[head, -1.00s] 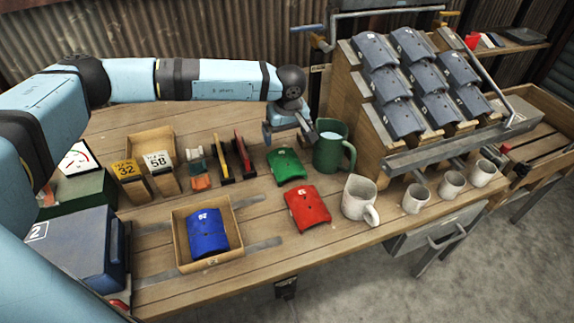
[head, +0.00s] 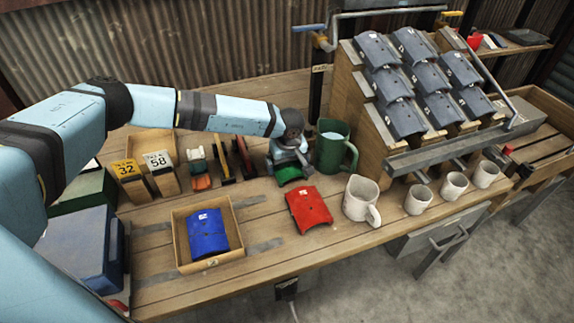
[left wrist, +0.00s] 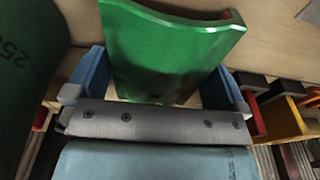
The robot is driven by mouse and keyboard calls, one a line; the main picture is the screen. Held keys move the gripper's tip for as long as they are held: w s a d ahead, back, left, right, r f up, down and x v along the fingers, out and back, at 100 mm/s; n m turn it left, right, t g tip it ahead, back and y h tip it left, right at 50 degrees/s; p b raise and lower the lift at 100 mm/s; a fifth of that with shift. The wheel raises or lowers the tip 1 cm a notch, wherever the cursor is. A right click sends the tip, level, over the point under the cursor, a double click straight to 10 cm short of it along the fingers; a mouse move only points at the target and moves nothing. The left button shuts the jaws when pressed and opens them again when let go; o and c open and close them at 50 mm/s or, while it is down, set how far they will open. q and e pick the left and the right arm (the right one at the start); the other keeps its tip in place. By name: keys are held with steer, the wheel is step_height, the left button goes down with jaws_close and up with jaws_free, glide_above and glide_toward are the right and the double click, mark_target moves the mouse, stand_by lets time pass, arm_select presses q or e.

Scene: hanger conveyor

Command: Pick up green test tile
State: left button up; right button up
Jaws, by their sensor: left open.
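The green test tile (head: 289,175) lies on the wooden bench, partly hidden by my left gripper (head: 289,164) in the head view. In the left wrist view the curved green tile (left wrist: 165,45) extends between the two blue fingers of my left gripper (left wrist: 155,84). The jaws are open, with one finger near each side of the tile. I cannot tell whether either finger touches it. My right gripper is not in view.
The green mug (head: 332,146) stands close on the gripper's right. The red tile (head: 308,208) lies in front, and the white mug (head: 360,198) stands right of it. A wooden tray (head: 207,264) holds the blue tile (head: 207,233). Several dark tiles hang on the rack (head: 345,105).

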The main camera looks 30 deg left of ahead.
arm_select(q)
steer(key=shift+r, duration=0.1)
steer(key=c, duration=0.7)
